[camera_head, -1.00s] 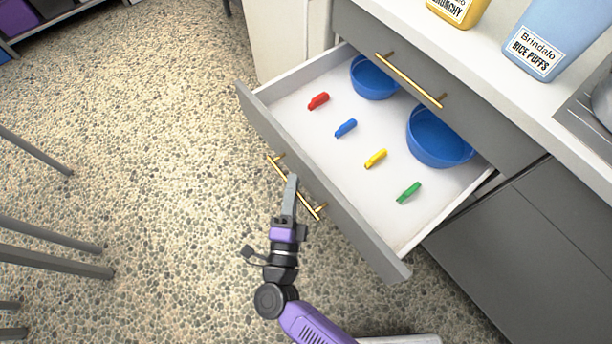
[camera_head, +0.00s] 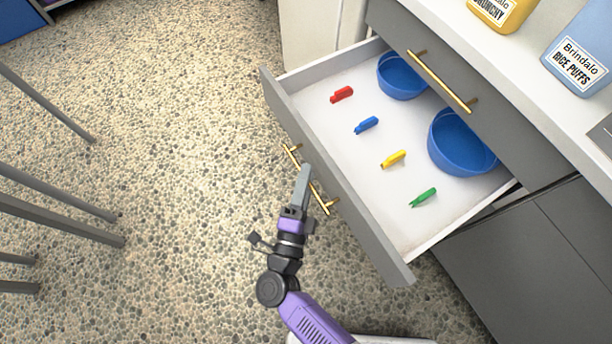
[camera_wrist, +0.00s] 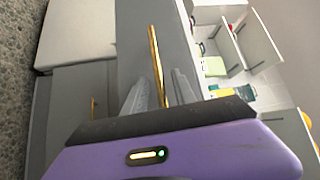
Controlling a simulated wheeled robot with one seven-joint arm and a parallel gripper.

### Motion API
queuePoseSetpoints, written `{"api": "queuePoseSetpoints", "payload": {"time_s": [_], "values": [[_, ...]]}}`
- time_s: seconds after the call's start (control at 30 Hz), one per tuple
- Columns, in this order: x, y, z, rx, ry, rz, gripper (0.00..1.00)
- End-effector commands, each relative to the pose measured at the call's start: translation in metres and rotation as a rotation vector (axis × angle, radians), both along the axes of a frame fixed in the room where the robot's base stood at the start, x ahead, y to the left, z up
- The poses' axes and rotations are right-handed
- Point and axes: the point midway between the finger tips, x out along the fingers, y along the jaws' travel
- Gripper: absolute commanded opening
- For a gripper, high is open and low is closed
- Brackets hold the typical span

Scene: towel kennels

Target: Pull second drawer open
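The second drawer (camera_head: 338,178) stands far out from the grey cabinet, below a shut top drawer. Its white inside is visible. Its gold bar handle (camera_head: 326,203) is on the front panel, partly hidden by my gripper (camera_head: 306,170). In the wrist view, the handle (camera_wrist: 154,50) runs between the two fingers of my gripper (camera_wrist: 160,92). The fingers are apart, with a narrow gap showing on each side of the bar. I cannot tell whether either finger touches it.
The drawer holds two blue bowls (camera_head: 462,145) (camera_head: 402,78) and small red, blue, yellow and green pieces. The top drawer's handle (camera_head: 440,80) is above. Yellow and blue packages (camera_head: 580,60) stand on the counter. Grey legs (camera_head: 60,215) are at left; the speckled floor between is clear.

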Motion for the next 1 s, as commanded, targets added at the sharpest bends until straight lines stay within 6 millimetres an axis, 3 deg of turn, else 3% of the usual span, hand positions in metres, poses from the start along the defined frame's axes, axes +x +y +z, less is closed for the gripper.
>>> {"api": "queuePoseSetpoints", "payload": {"time_s": [0.5,1.0], "values": [[-0.068,0.011,-0.011,-0.001,0.002,0.003,0.33],[-0.075,0.011,-0.011,-0.001,0.001,0.001,0.33]]}}
